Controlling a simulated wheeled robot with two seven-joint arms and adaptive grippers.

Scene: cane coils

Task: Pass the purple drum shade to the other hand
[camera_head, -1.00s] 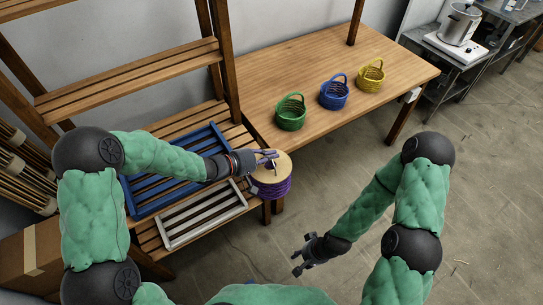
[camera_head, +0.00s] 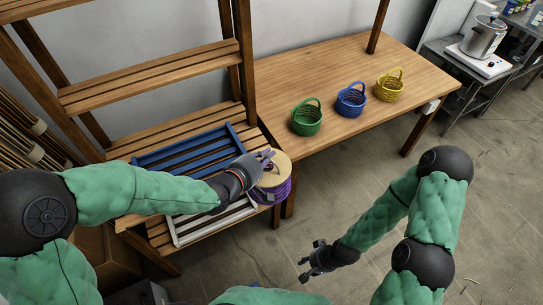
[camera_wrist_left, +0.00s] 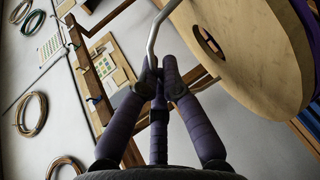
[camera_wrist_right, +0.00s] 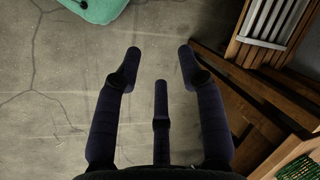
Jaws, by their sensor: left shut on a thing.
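The purple drum shade (camera_head: 273,192) has a round tan top and purple sides. My left gripper (camera_head: 264,160) is at its top, shut on a thin metal piece of it, and the drum hangs beside and below the fingers. In the left wrist view the drum's tan disc (camera_wrist_left: 245,50) fills the upper right, and my left fingers (camera_wrist_left: 160,72) close around the bent metal rod. My right gripper (camera_head: 314,262) is open and empty, lower in the head view and apart from the drum. Its spread fingers (camera_wrist_right: 158,65) show bare floor between them.
A wooden table (camera_head: 340,85) holds a green basket (camera_head: 306,122), a blue basket (camera_head: 351,102) and a yellow basket (camera_head: 389,90). A slatted shelf (camera_head: 150,80) with a blue frame (camera_head: 190,150) and a white frame (camera_head: 215,222) stands at left.

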